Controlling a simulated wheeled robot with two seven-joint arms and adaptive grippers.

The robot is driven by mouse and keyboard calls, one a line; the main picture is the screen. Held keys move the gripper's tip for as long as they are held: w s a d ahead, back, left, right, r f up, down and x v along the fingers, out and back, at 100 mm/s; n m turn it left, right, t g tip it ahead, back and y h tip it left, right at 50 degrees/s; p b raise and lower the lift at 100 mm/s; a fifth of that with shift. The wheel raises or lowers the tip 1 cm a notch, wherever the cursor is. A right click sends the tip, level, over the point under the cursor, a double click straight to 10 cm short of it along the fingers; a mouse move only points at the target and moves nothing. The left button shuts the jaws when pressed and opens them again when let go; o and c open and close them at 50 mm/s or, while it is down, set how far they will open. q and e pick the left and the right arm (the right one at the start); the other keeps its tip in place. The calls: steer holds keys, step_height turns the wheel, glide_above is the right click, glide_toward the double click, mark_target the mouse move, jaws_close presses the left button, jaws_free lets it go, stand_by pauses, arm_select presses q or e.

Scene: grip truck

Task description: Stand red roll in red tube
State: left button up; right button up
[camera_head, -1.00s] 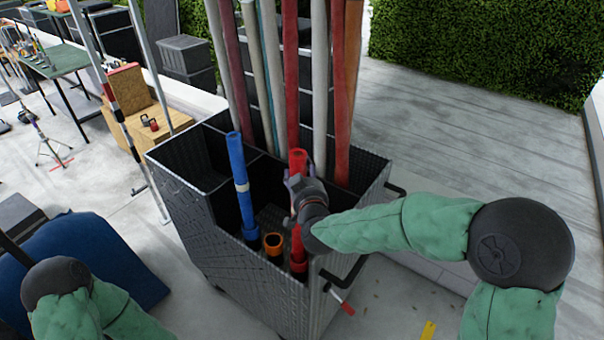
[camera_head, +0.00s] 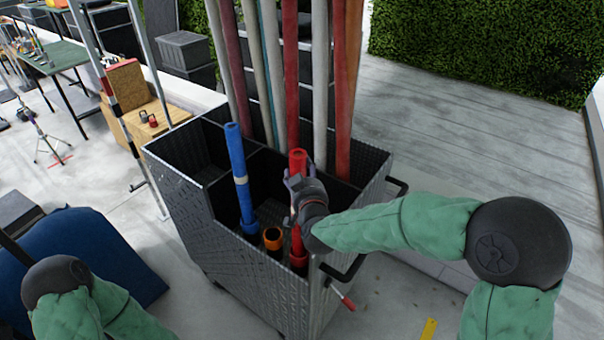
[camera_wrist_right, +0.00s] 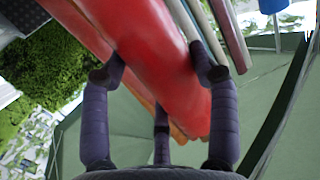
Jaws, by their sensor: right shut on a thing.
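The red roll (camera_head: 298,163) stands nearly upright in the cart's front compartment. Its lower end meets the red tube (camera_head: 299,261) and looks to be inside or right over its mouth; my gripper and wrist partly cover it, so the depth cannot be told. My right gripper (camera_head: 296,183) is shut on the roll's upper part. In the right wrist view, the fingers sit on both sides of the red roll (camera_wrist_right: 172,65). My left arm shows at the lower left, but its gripper is out of view.
The dark cart (camera_head: 250,285) also holds a blue roll (camera_head: 238,165) standing in a blue tube (camera_head: 249,225), and an orange tube (camera_head: 272,238). Tall poles (camera_head: 291,80) rise from its rear compartment. A black side handle (camera_head: 350,275) is close below my right forearm. Open floor lies right.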

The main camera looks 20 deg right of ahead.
steer(key=shift+f+b, duration=0.25)
steer(key=shift+b, duration=0.1)
stand_by(0.4)
steer(key=o, duration=1.8)
steer(key=shift+c, duration=0.2)
steer(key=shift+f, duration=0.1)
steer(key=v, duration=1.2)
steer(key=shift+s+f, duration=0.1)
